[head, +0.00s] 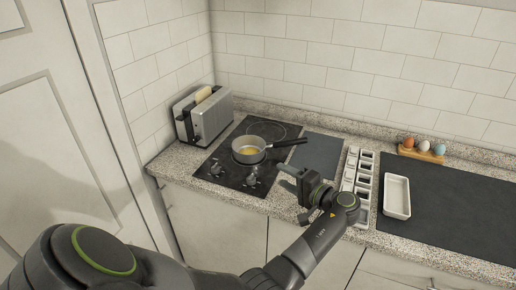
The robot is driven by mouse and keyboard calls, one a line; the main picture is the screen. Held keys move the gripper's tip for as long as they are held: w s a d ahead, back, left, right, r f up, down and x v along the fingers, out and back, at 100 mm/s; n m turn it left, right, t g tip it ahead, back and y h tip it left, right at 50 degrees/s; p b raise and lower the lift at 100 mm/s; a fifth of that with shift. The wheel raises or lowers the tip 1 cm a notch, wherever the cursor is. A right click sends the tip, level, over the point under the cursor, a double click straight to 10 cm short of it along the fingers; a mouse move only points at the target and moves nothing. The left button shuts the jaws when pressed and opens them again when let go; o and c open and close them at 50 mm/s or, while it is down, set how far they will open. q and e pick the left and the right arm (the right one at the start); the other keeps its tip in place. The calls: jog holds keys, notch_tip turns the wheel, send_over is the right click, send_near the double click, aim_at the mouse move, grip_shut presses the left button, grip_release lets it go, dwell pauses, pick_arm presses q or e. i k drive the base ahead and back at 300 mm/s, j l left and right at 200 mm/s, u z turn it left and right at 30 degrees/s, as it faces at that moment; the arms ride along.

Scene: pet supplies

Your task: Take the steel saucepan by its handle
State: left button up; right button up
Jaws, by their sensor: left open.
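The steel saucepan (247,150) stands on the black hob (222,168), with something yellow inside it. Its dark handle (288,142) points to the right, over the hob's right edge. My left gripper (285,178) is open and empty, in front of the saucepan and below the handle in the picture. It appears apart from both. My right gripper is not in view.
A toaster (207,117) with bread stands left of the hob. A dark mat (316,153), a white compartment tray (350,172), a white dish (397,196) and an egg holder (421,153) are to the right. A larger dark mat (455,212) has free room.

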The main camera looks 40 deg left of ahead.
aim_at(243, 142)
jog(key=i+j, duration=0.15)
jog(key=i, duration=0.3)
jog(key=i+j, duration=0.15)
jog(key=i, duration=0.25)
